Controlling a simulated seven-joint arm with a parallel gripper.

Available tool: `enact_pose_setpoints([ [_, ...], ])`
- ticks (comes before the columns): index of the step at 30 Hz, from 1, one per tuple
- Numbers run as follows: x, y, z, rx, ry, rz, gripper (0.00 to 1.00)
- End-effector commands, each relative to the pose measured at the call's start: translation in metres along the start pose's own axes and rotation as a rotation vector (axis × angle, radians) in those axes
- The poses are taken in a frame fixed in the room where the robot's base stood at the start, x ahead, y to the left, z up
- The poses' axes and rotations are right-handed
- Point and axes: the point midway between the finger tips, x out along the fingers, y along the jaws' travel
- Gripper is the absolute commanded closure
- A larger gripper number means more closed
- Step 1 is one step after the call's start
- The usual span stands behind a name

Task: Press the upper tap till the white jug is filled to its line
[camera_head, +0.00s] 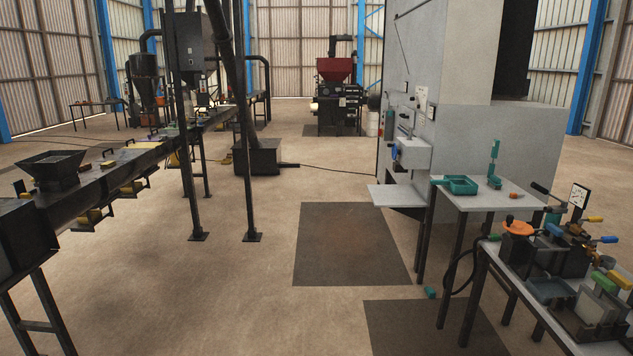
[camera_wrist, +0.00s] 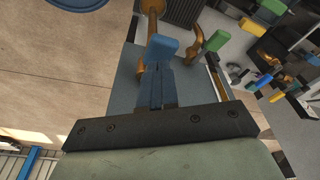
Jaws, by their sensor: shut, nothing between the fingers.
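In the wrist view my gripper (camera_wrist: 157,74) is shut and empty, its two fingers side by side. A blue handle (camera_wrist: 162,48) shows just beyond the fingertips; I cannot tell whether they touch it. Brass fittings stand near it: a shaft (camera_wrist: 152,10) at the top and a curved piece (camera_wrist: 197,46) on the right, close to a green handle (camera_wrist: 216,40). I cannot tell which of these, if any, is the upper tap. I cannot make out the white jug or its line in either view. My gripper does not show in the head view.
In the head view a crowded bench (camera_head: 535,285) with coloured handles stands at the lower right. A tall grey cabinet (camera_head: 470,140) stands beyond. Floor is open in the middle; a conveyor (camera_head: 110,170) runs along the left.

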Motion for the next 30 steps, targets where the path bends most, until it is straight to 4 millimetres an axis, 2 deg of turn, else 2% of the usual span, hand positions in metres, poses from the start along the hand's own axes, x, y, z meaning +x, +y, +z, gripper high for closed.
enact_pose_setpoints([
  [26, 0.037, 0.0, 0.008, 0.0, -0.001, 0.0, 1.0],
  [30, 0.035, 0.0, 0.007, 0.0, 0.0, 0.0, 1.0],
])
